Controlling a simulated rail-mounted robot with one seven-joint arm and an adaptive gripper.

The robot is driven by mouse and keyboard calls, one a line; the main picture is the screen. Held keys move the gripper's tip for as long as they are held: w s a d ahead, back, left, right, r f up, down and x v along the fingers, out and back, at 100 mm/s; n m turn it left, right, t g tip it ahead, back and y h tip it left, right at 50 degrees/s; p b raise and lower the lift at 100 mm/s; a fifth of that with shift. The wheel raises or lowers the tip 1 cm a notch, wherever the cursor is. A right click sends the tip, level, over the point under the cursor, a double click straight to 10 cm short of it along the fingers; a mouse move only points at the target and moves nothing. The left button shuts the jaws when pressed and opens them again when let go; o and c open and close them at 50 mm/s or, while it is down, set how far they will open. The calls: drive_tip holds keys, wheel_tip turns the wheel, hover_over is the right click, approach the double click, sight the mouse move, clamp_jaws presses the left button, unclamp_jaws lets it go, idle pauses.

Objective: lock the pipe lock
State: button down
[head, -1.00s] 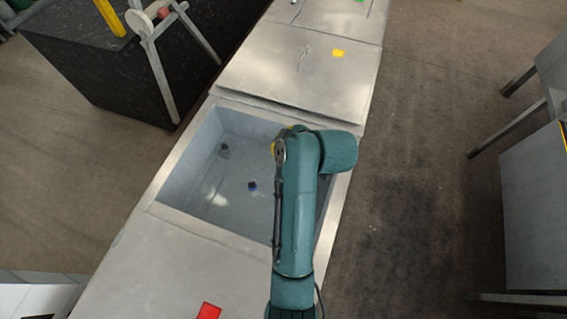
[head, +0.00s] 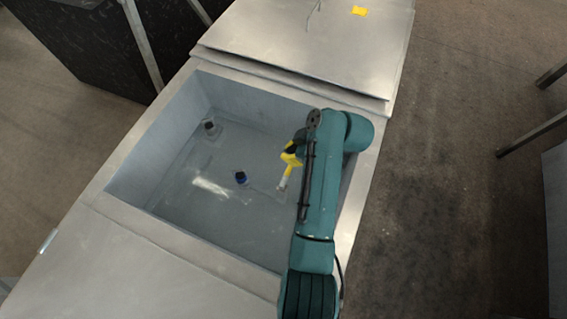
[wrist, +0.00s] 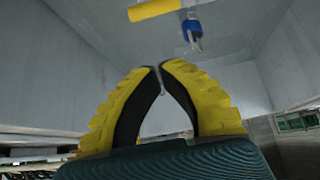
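My gripper (wrist: 160,67) points away from the wrist camera, its yellow, black-padded fingers nearly meeting at the tips with nothing seen between them. In the head view my gripper (head: 290,158) is over the right half of the sink basin, partly hidden by my arm. A small blue fitting (wrist: 191,28) with a pale end shows beyond the fingertips, apart from them. In the head view a dark blue fitting (head: 241,178) is on the basin floor, left of my gripper. I cannot tell which part is the pipe lock.
The grey basin (head: 150,160) has raised walls around the work area. A dark round fitting (head: 210,126) is near its far left corner. A metal counter (head: 300,45) with a yellow patch (head: 360,11) lies beyond. The basin's left side is mostly clear.

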sight(287, 173)
wheel_tip(287, 173, down, 8)
drive_tip(key=a+b, duration=0.1)
drive_tip(key=b, duration=0.2)
drive_tip(key=shift+w+a+r, duration=0.25)
drive_tip(key=shift+w+a, duration=0.05)
drive_tip(key=shift+w, duration=0.05)
drive_tip(key=shift+r+p, duration=0.1)
drive_tip(key=shift+p, duration=0.35)
